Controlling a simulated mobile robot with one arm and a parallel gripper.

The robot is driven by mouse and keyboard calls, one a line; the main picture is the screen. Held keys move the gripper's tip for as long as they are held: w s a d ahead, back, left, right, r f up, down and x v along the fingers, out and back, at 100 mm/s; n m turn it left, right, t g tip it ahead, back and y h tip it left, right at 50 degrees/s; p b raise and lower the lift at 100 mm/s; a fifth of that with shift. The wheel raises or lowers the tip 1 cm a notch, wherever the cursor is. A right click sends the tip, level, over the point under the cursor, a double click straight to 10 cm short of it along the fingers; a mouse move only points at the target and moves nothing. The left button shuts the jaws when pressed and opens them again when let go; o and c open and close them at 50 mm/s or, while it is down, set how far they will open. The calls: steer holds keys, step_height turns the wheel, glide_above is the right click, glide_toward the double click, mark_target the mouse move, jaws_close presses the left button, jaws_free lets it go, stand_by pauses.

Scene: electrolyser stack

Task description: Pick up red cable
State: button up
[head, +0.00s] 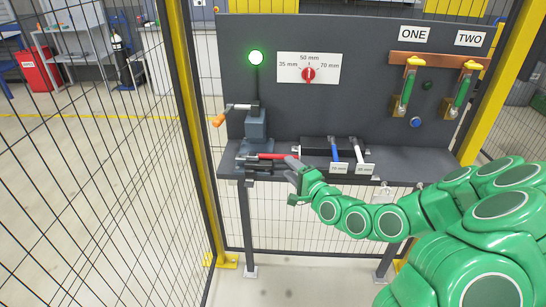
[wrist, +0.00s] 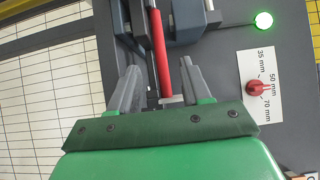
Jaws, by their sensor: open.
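The red cable (head: 273,156) lies in front of the grey-blue clamp device (head: 256,128) at the left of the dark bench. In the wrist view, the red cable (wrist: 161,45) runs as a straight bar from the top edge towards my gripper, with a light-coloured end near the green palm. My gripper (wrist: 160,68) is open, with one grey finger on each side of the cable and gaps showing. In the head view, my gripper (head: 292,170) is at the right end of the cable; its fingers partly hide that end.
A blue-handled cable (head: 335,150) and a white one (head: 356,150) lie right of my gripper, with small labels. An orange-tipped lever (head: 219,120) sticks out left of the clamp. A red selector knob (head: 309,74) and lit green lamp (head: 256,58) are on the back panel.

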mark_target(279, 158)
steer(key=shift+x, duration=2.45)
steer(key=shift+c, duration=0.3)
jaws_close()
